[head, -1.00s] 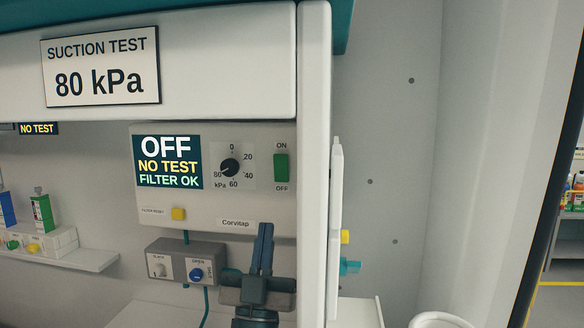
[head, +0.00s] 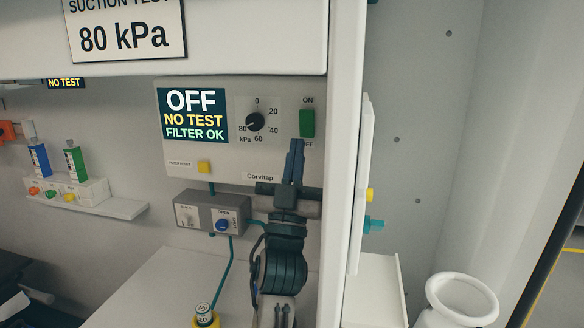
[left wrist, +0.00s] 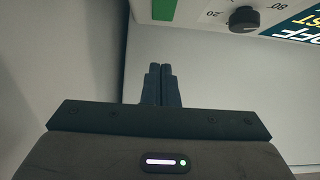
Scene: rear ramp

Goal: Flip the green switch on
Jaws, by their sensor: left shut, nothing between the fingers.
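The green switch (head: 307,123) is on the right of the grey panel, with ON printed above it and OFF partly hidden below it. In the left wrist view the green switch (left wrist: 163,9) shows at the top edge. The panel screen (head: 192,115) reads OFF, NO TEST, FILTER OK. My left gripper (head: 296,146) is shut and empty, fingers pointing up, with its tips just below the switch in the picture. In the left wrist view its closed fingers (left wrist: 161,70) point toward the panel below the switch; I cannot tell whether they touch. My right gripper is not in view.
A black dial (head: 255,122) is left of the switch, and a yellow button (head: 204,167) is lower left. A grey valve box (head: 212,213) with a blue knob sits below. A white cabinet edge (head: 344,160) stands close right of the gripper.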

